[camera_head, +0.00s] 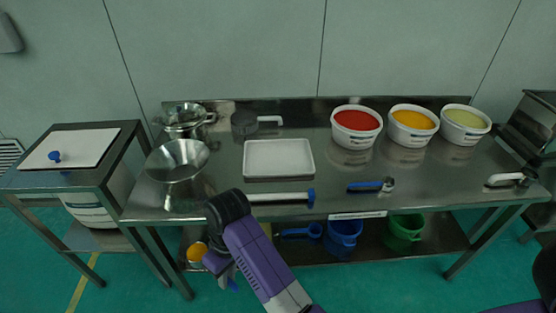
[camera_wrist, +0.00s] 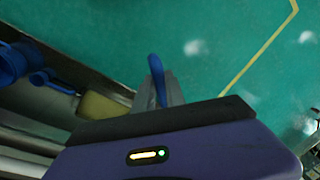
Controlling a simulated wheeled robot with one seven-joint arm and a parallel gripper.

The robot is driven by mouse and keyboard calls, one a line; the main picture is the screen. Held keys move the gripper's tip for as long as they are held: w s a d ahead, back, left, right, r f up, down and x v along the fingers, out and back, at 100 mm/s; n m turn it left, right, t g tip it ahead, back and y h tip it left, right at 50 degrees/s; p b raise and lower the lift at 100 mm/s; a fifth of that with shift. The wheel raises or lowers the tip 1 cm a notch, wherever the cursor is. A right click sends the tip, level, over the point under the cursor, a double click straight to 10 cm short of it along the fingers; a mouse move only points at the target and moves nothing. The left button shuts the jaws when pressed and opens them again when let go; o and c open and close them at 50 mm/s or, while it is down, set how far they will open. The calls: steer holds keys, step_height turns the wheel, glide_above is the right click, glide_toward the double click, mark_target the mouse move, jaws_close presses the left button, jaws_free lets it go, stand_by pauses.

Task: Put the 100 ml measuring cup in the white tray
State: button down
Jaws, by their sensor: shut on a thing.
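My gripper (camera_head: 218,265) hangs low in front of the table's left half. It is shut on a blue handle (camera_wrist: 157,80), which juts past the fingers (camera_wrist: 168,92) in the wrist view. A small round cup with orange contents (camera_head: 196,252) shows just left of the gripper. It lines up with the handle and looks like the held measuring cup, though the join is hidden and no size mark is readable. The white tray (camera_head: 278,158) lies flat and empty on the metal table, above and right of my gripper.
The metal table (camera_head: 330,200) carries a steel funnel bowl (camera_head: 178,160), a dark sieve (camera_head: 244,122), a blue-ended tool (camera_head: 280,197) and a blue-handled scoop (camera_head: 370,186). Tubs with red (camera_head: 356,127), orange (camera_head: 412,127) and pale yellow (camera_head: 465,125) contents stand behind. Blue (camera_head: 345,233) and green (camera_head: 404,230) containers sit below.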

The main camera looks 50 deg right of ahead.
steer(key=shift+s+a+f, duration=0.15)
steer(key=shift+s, duration=0.05)
